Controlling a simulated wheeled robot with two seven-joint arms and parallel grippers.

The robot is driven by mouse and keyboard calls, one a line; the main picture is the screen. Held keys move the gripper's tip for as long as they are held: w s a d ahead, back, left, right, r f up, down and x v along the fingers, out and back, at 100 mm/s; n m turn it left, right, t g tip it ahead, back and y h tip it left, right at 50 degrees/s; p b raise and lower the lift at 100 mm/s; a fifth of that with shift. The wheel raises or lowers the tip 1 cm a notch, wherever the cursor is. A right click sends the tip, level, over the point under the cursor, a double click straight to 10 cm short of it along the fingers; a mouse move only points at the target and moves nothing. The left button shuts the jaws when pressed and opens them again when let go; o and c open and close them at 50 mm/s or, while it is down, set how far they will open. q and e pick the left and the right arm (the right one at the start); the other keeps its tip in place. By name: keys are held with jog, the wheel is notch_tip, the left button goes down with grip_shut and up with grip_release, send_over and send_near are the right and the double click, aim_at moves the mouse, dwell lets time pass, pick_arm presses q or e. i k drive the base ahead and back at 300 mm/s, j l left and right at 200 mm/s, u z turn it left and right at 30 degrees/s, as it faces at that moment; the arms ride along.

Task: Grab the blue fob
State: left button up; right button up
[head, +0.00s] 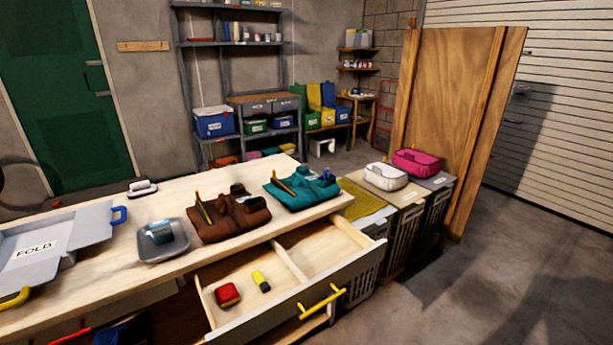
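I cannot clearly pick out a blue fob. A small dark blue item (326,175) sits at the right end of the folded teal garment (298,190) on the wooden counter; it is too small to identify. The open drawer (262,331) below the counter's right part holds a red item (227,294) and a small yellow-and-black item (261,281), both in its left compartment. The drawer's right compartment looks empty where visible. Neither of my grippers shows in the head view.
Floor at the right is clear.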

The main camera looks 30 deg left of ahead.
aim_at(327, 172)
jog(key=i+l+u, duration=0.5)
jog(key=i, duration=0.15)
jog(key=i+l+u, duration=0.5)
jog(key=l, duration=0.25)
